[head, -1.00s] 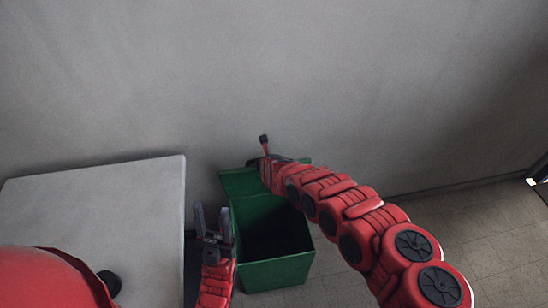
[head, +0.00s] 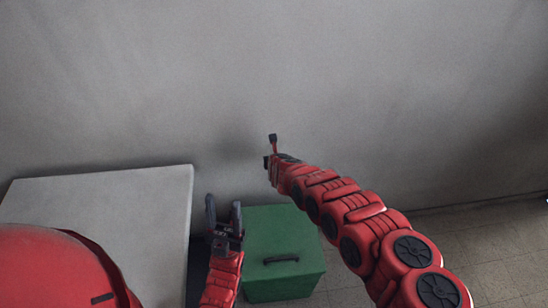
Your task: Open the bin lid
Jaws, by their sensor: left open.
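The green bin (head: 282,287) stands on the floor against the wall, right of the white table. Its green lid (head: 275,228) lies flat and shut over the top, so the inside is hidden. A dark handle (head: 281,259) sits near the lid's front edge. My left gripper (head: 224,208) is open and empty beside the bin's left edge, between bin and table, with its fingers pointing up. My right gripper (head: 270,150) is near the wall, beyond the lid's back edge in the picture; its jaws are too small to judge. My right arm passes over the bin's right side.
A white table (head: 110,205) fills the left side, close to my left gripper. The grey wall (head: 400,90) rises behind the bin. Tiled floor (head: 500,250) is clear on the right.

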